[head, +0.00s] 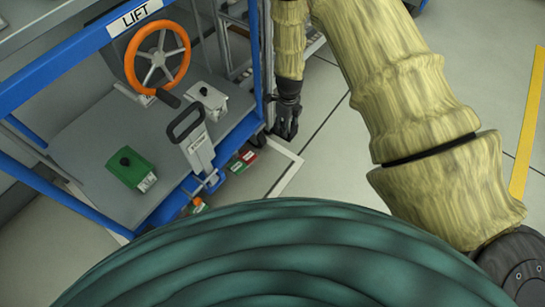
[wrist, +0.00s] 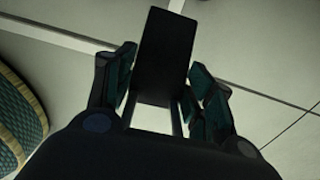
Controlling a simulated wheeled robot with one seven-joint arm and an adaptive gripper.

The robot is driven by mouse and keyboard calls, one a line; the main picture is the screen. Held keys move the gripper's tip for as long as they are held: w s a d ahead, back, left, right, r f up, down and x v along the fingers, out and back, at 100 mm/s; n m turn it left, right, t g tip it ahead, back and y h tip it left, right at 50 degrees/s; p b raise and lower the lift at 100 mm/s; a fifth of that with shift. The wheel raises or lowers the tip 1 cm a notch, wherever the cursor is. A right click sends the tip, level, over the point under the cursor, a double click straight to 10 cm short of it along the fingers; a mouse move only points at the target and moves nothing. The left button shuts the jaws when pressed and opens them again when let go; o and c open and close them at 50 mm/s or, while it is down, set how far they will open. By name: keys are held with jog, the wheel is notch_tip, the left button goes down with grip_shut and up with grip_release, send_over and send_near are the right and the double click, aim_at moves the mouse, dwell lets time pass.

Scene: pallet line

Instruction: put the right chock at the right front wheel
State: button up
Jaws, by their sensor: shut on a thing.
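My gripper (head: 286,128) hangs low at the front right corner of the blue-framed cart, fingers pointing down. In the wrist view my gripper (wrist: 164,82) is shut on a black block, the chock (wrist: 163,45), with a finger on each side of it. The chock cannot be made out clearly from the dark fingers in the head view. A dark wheel (head: 258,139) shows partly under the cart's right corner post, just left of my gripper. Whether the chock touches the floor or wheel cannot be told.
The cart (head: 258,60) carries an orange handwheel (head: 158,54), a green box (head: 131,168) and a grey lever with a black handle (head: 190,130). Small red and green labelled pieces (head: 243,161) sit low by its front edge. Open floor lies to the right, with a yellow line (head: 529,120).

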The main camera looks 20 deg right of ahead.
jog(key=shift+w+f, duration=0.15)
jog(key=shift+f, duration=0.2)
notch_tip(320, 180, down, 13)
jog(key=b, duration=0.6)
jog(key=shift+f, duration=0.2)
jog(key=a+b, duration=0.2)
jog(key=s+a+b, duration=0.1)
jog(key=a, duration=0.1)
jog(key=shift+f+b, duration=0.35)
jog(key=shift+d+f+b, duration=0.1)
jog(key=shift+f+b, duration=0.2)
jog(key=o, duration=1.2)
notch_tip(320, 180, up, 12)
jog(key=p, duration=0.7)
